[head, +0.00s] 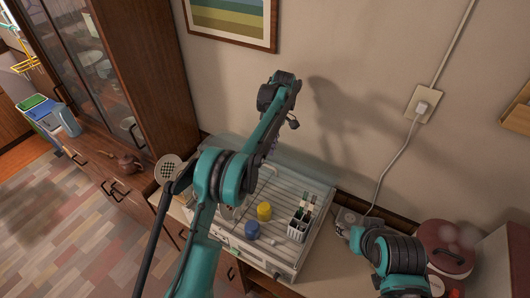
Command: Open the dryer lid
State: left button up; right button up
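The dish dryer (322,212) is a white box with a wire rack on the counter against the wall. A yellow cup (264,211), a blue cup (252,230) and a white cutlery holder (298,227) show inside it. A pale band runs along its back edge; I cannot make out clearly how the lid stands. My teal left arm crosses in front of the dryer's left part and rises above it.
A wooden cabinet stands at the left, with a brown teapot (130,164) on its ledge. A white perforated disc (168,169) is left of the dryer. A red lidded pot (446,250) is at the right. A white cord (394,165) runs down from the wall socket (421,104).

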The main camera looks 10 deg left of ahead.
pick_arm(q)
jog(key=shift+d+f, duration=0.1)
jog(key=shift+c, duration=0.8)
jog(key=shift+w, duration=0.1)
jog(key=shift+c, duration=0.8)
notch_tip(320, 180, up, 10)
